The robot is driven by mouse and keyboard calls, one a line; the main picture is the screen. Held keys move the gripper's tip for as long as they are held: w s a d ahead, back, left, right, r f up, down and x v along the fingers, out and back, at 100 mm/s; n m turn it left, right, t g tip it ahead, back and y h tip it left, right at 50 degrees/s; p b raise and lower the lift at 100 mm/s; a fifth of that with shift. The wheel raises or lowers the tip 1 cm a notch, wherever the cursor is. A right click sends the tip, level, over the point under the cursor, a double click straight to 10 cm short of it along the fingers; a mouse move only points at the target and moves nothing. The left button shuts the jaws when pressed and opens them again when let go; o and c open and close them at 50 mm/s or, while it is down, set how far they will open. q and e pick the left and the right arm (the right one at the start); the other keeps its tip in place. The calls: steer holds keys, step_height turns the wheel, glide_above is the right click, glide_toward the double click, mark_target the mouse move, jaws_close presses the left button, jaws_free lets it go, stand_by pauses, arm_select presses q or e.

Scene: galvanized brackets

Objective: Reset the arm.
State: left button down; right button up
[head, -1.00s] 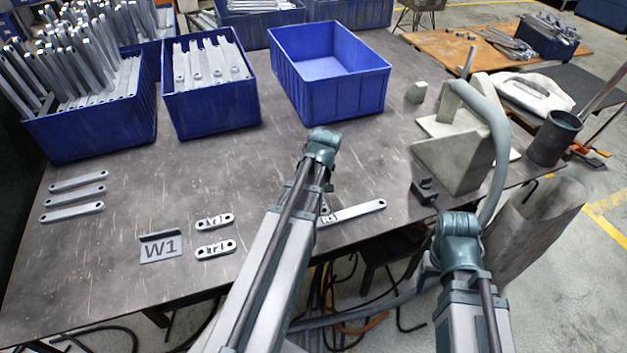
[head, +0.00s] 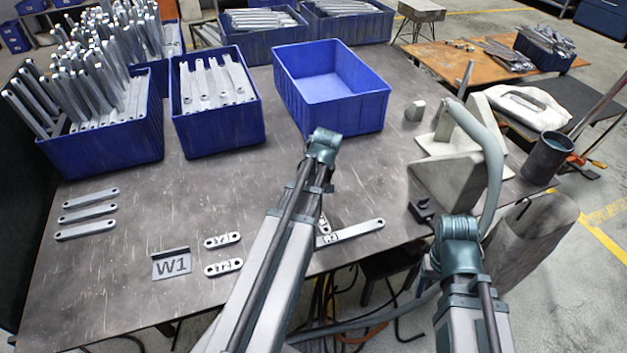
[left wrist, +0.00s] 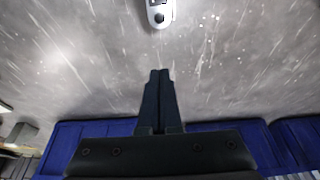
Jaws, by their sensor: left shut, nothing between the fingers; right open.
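My left gripper (left wrist: 160,76) is shut and empty in the left wrist view, its two dark fingers together above the bare tabletop. One end of a pale bracket with a dark hole (left wrist: 159,14) lies beyond the fingertips, apart from them. In the head view my left arm (head: 322,150) reaches up over the table from the bottom and hides its own gripper. My right arm (head: 458,232) stands at the lower right, in front of the table edge. I cannot make out its gripper there.
An empty blue bin (head: 330,88) stands beyond my left arm; filled bins (head: 213,131) stand left of it. Loose brackets (head: 85,230), a W1 sign (head: 172,265) and a long bracket (head: 352,232) lie on the table (head: 130,285). A pale fixture (head: 447,178) stands near my right arm.

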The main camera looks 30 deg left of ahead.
arm_select(q)
steer(key=p+v, duration=0.1)
steer(key=v, duration=0.1)
steer(key=shift+s+r, duration=0.1)
steer(key=shift+r, duration=0.25)
arm_select(e)
step_height(320, 180, up, 3)
steer(key=shift+f, duration=0.2)
arm_select(q)
steer(key=shift+f, duration=0.1)
arm_select(e)
steer(key=shift+f, duration=0.1)
